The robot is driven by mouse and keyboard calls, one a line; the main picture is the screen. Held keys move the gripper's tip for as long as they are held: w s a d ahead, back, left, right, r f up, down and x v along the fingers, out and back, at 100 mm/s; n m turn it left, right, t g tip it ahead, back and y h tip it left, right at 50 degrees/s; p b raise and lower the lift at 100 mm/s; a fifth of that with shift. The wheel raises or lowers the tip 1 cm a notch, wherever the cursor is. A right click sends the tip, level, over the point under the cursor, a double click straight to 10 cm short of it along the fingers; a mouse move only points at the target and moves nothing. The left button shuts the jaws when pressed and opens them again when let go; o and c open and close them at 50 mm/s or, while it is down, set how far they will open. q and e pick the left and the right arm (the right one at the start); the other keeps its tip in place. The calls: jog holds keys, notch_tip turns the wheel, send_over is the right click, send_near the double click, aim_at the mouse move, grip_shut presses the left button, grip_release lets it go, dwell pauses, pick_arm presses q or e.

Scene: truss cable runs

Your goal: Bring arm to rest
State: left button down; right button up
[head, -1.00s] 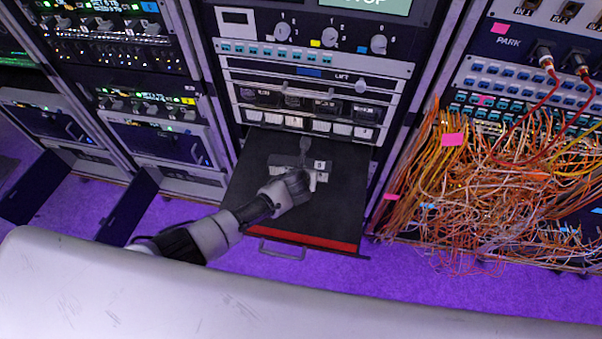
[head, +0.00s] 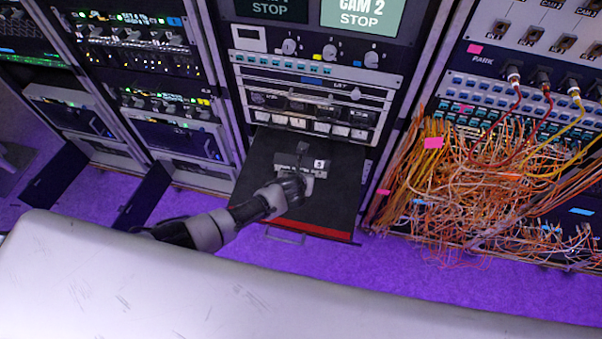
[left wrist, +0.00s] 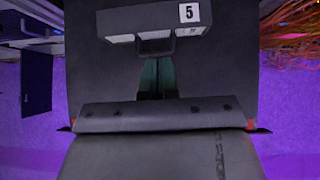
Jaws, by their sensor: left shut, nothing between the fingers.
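My left arm comes in from the left in the head view, and its gripper (head: 298,179) is over the black pulled-out drawer (head: 258,177). The gripper is shut and empty, just in front of a grey block labelled 5 (head: 319,163) on the drawer. In the left wrist view the dark greenish fingers (left wrist: 157,72) are together and point at the front of the block (left wrist: 122,22), close to its handle-like loop (left wrist: 155,46). I cannot tell whether the fingertips touch the loop. My right gripper is in neither view.
The drawer's red front edge (head: 312,230) and handle (head: 284,236) stick out over the purple floor. A dense tangle of orange and white cables (head: 490,190) hangs from the right rack. Open dark flaps (head: 148,194) stand at the left racks.

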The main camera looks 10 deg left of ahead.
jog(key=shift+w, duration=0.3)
